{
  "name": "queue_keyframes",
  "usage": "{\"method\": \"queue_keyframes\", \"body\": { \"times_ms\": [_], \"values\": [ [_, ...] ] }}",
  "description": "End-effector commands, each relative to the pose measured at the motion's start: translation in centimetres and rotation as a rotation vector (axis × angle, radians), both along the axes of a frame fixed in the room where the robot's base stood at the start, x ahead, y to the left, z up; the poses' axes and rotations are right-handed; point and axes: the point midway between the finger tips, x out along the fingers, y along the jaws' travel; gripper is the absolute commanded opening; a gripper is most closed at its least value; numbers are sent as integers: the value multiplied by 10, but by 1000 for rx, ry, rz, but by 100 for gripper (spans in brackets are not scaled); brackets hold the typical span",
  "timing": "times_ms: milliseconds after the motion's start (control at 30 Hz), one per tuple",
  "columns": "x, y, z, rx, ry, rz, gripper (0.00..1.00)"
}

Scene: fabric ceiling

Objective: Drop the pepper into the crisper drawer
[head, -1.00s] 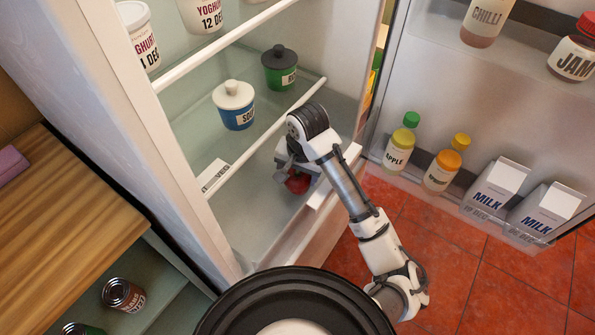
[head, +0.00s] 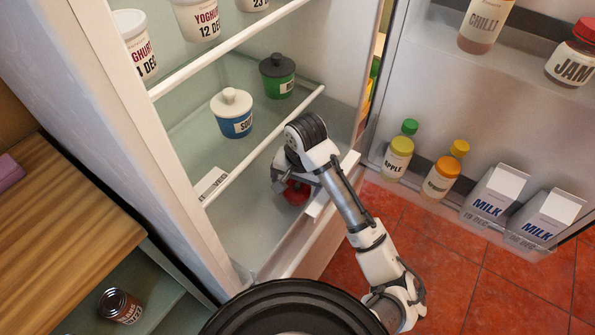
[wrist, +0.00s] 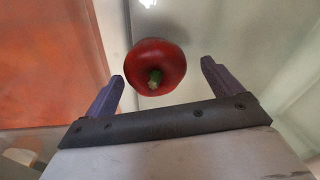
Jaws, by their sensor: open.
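The red pepper (head: 296,193) shows just under my gripper (head: 293,181) in the head view, partly hidden by the fingers. In the wrist view the pepper (wrist: 155,68), with its green stem, is round and lies between and slightly beyond the fingertips, with a visible gap on both sides. My gripper is open. The crisper drawer (head: 240,222) is the pale see-through bin low in the fridge, with a white front edge. The pepper shows inside that front edge; I cannot tell whether it touches the drawer floor.
A shelf above the drawer holds a blue tub (head: 232,112) and a green tub (head: 277,76). The open fridge door at right holds bottles and milk cartons (head: 492,190). A wooden counter (head: 60,230) is at left.

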Motion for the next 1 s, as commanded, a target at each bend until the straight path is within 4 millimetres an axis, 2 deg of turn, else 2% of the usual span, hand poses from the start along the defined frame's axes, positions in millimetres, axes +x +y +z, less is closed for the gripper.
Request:
{"method": "queue_keyframes", "body": {
  "times_ms": [400,600,800,1000],
  "values": [
    [-9,-7,79,-5,-6,1,91],
    [-13,-10,110,-4,-4,0,91],
    [-16,-10,125,-1,-2,0,91],
    [-17,-10,128,0,-1,0,91]
  ]
}}
